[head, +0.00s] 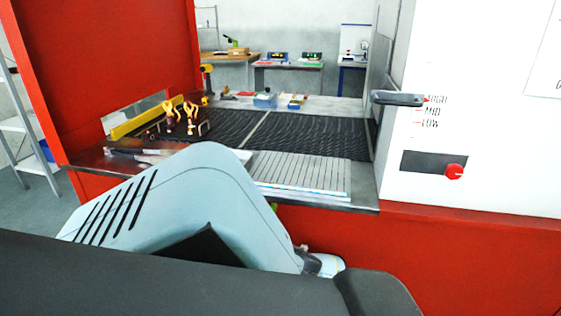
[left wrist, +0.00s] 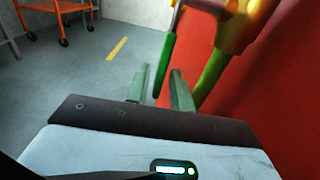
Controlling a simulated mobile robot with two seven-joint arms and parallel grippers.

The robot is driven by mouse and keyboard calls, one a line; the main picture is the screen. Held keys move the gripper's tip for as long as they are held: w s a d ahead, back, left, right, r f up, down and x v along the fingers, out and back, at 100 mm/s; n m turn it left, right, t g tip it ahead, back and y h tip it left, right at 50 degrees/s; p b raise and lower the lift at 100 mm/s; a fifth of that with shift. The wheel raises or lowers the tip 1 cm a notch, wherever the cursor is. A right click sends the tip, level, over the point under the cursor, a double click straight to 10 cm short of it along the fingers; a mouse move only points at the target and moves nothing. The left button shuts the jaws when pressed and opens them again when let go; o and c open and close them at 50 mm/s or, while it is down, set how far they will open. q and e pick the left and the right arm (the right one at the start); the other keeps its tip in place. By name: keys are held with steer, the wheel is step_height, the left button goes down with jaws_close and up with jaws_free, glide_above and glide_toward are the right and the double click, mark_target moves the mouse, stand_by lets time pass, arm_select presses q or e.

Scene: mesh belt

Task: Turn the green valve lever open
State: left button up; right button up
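The green valve lever (left wrist: 166,62) hangs down in the left wrist view, beside a yellow pipe (left wrist: 238,28) with a green lower part. My left gripper (left wrist: 160,92) is open. Its two fingers stand apart, and the lever's lower end shows between them in the picture, with a gap on the right side. I cannot tell whether a finger touches the lever. In the head view my left arm hides most of the valve area, and only a small green bit shows below the counter edge. My right gripper is in neither view.
A red panel (left wrist: 285,90) stands close on the right of the pipe. An orange cart (left wrist: 57,10) stands on the grey floor, which has a yellow stripe (left wrist: 117,48). In the head view, the mesh belt (head: 312,137) and a ribbed plate (head: 300,176) lie above.

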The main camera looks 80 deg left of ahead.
arm_select(q)
steer(key=shift+o, duration=0.5)
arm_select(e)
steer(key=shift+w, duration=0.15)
